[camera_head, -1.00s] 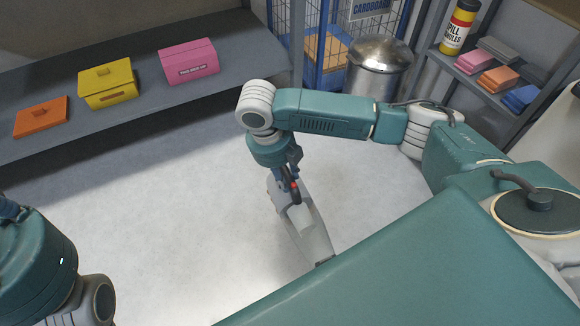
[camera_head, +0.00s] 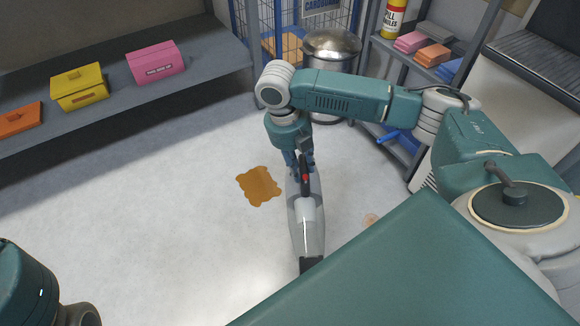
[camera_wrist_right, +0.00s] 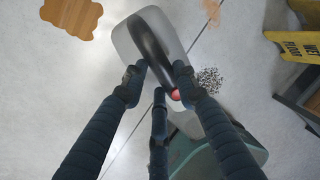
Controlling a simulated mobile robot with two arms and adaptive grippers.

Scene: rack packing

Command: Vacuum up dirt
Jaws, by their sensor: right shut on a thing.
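A grey handheld vacuum (camera_head: 306,225) with a dark handle and a red button is in my right gripper (camera_head: 303,163), whose fingers are closed around the handle. Its dark end points toward the bottom of the head view. In the right wrist view, my fingers (camera_wrist_right: 158,82) wrap the handle of the vacuum (camera_wrist_right: 180,35). A patch of dark speckled dirt (camera_wrist_right: 209,80) lies on the floor just right of the vacuum there. I cannot make out this dirt in the head view. Only part of my left arm shows at lower left; its gripper is out of the picture.
A brown stain (camera_head: 259,186) lies on the floor left of the vacuum, and a small tan spot (camera_head: 370,219) lies right of it. A yellow wet-floor sign (camera_wrist_right: 299,45) stands at right in the wrist view. A metal bin (camera_head: 332,55) and shelves stand behind. Floor at left is clear.

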